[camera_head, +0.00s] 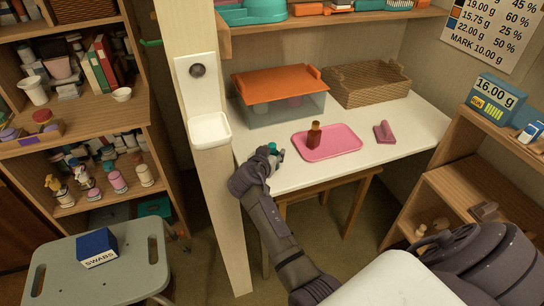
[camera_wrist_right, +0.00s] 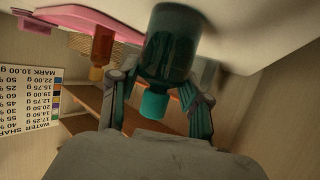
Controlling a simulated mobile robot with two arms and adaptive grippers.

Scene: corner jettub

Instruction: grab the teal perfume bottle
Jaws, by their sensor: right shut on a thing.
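In the head view my right gripper (camera_head: 273,156) is at the near left edge of the white table (camera_head: 330,177), with only a little teal (camera_head: 272,147) showing. I cannot tell whether the bottle's base touches the table. My left gripper is not in view.
A pink tray (camera_head: 345,143) holding an amber bottle (camera_head: 314,136) lies right of the gripper. Behind are an orange-lidded bin (camera_head: 280,98) and a woven basket (camera_head: 370,84). A wooden post (camera_head: 219,190) with a white dispenser (camera_head: 209,130) stands close on the left.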

